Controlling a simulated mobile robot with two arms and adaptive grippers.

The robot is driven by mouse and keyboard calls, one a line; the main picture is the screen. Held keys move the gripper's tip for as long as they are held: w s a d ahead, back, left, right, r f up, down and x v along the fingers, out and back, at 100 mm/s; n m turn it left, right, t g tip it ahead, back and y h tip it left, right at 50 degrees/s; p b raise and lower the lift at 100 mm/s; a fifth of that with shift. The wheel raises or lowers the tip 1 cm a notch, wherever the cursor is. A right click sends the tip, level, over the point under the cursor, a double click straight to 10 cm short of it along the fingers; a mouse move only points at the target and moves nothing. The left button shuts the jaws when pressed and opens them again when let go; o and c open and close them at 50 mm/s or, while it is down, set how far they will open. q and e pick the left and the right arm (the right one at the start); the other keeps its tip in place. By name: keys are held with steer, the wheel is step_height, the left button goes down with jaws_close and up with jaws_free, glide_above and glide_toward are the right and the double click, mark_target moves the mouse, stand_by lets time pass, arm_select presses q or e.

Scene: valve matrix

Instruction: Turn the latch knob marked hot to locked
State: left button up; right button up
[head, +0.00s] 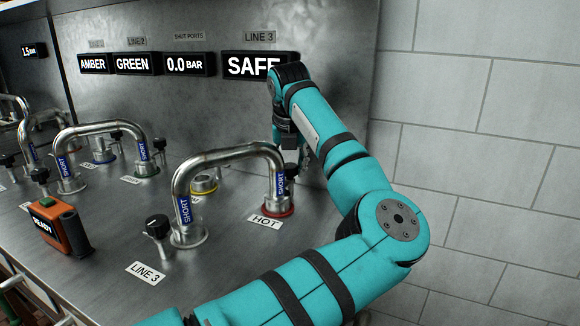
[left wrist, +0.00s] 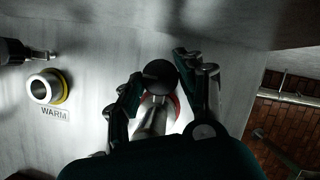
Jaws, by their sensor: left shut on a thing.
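The latch knob marked hot is a dark round knob that shows in the left wrist view (left wrist: 160,75), beside the pipe end with the red ring. In the head view the HOT label (head: 266,221) lies in front of the red-ringed port (head: 279,210), and the knob there is mostly hidden by my gripper and the pipe. My left gripper (head: 290,148) reaches down behind the pipe's right end. In the left wrist view its fingers (left wrist: 160,84) stand on both sides of the knob, shut on it. Its exact turn angle cannot be told. My right gripper is not in view.
A U-shaped steel pipe (head: 225,156) with blue SHORT tags links the HOT port to another port. A second black knob (head: 157,227) stands by the LINE 3 label (head: 146,272). An orange READY device (head: 62,227) sits at left. A display (head: 252,65) reads SAFE.

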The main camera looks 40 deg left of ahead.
arm_select(q)
steer(key=o, duration=1.1)
steer(key=shift+o, duration=0.2)
steer(key=v, duration=1.2)
